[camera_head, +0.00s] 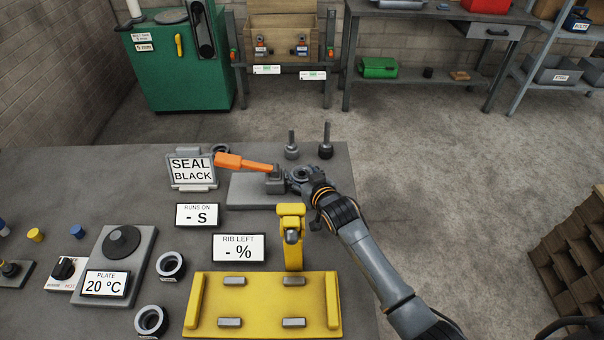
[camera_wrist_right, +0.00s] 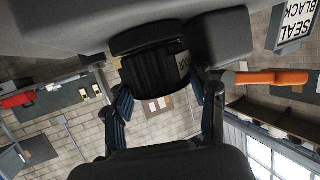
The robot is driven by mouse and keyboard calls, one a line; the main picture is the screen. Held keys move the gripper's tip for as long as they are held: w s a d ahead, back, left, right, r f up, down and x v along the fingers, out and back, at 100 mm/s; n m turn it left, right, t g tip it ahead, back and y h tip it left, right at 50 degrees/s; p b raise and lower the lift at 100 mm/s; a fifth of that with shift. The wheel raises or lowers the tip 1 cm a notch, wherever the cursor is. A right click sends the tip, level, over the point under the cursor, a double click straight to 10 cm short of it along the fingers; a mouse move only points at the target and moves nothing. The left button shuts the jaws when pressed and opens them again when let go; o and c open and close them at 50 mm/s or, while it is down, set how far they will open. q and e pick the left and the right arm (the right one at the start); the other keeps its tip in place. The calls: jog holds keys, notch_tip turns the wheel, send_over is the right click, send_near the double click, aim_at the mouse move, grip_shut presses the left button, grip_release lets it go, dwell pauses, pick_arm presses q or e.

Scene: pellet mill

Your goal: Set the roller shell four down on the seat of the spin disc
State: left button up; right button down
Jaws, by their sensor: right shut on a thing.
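My right gripper (camera_head: 308,183) is over the grey base plate (camera_head: 245,196) at the bench's far right. In the right wrist view the gripper (camera_wrist_right: 162,95) is shut on a black ribbed roller shell (camera_wrist_right: 150,72), with a finger on each side. A pale label shows on the shell. The shell is close to a grey block (camera_wrist_right: 225,38); I cannot tell whether it touches anything below. A grey round part (camera_head: 301,174) shows at the gripper in the head view. The spin disc's seat is not clearly visible around the hand. My left gripper is not in view.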

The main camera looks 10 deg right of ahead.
dwell(0.4)
jog(key=shift+c, duration=1.8)
grip_release()
jog(key=shift+o, duration=1.3)
jog(key=shift+s+f, duration=0.1)
jog(key=shift+f, duration=0.1)
jog(key=shift+o, duration=0.5)
jog(key=shift+r, duration=0.15)
